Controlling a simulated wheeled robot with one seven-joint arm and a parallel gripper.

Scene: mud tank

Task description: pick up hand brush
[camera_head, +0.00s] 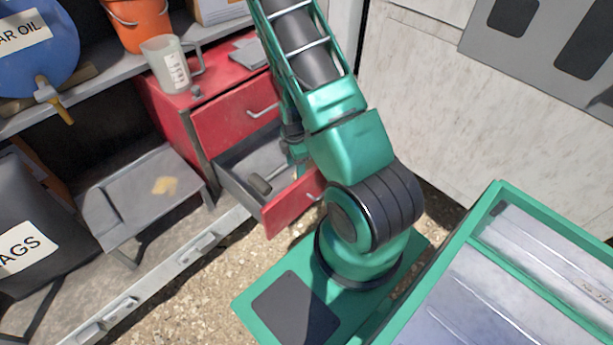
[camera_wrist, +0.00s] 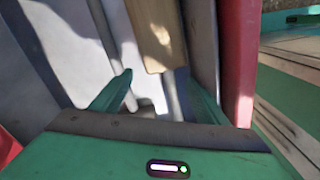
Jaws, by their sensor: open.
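The open drawer (camera_head: 291,205) of the red cabinet holds a dark, rounded object (camera_head: 261,184) with a thin shaft; I cannot tell for sure whether it is the hand brush. My gripper (camera_head: 297,160) reaches down into the drawer, partly hidden by my arm in the head view. In the wrist view, my gripper (camera_wrist: 160,88) is open, its green fingers apart. A tan wooden piece (camera_wrist: 157,35) with a narrow grey shaft (camera_wrist: 172,95) shows ahead of and between the fingers. Whether it touches them is unclear, and no bristles are visible.
The drawer's red front (camera_wrist: 239,60) stands close to the right of my gripper in the wrist view. A closed red drawer (camera_head: 235,122) sits above the open one. A clear jug (camera_head: 165,62) stands on the cabinet. A grey step stool (camera_head: 140,190) is to the left.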

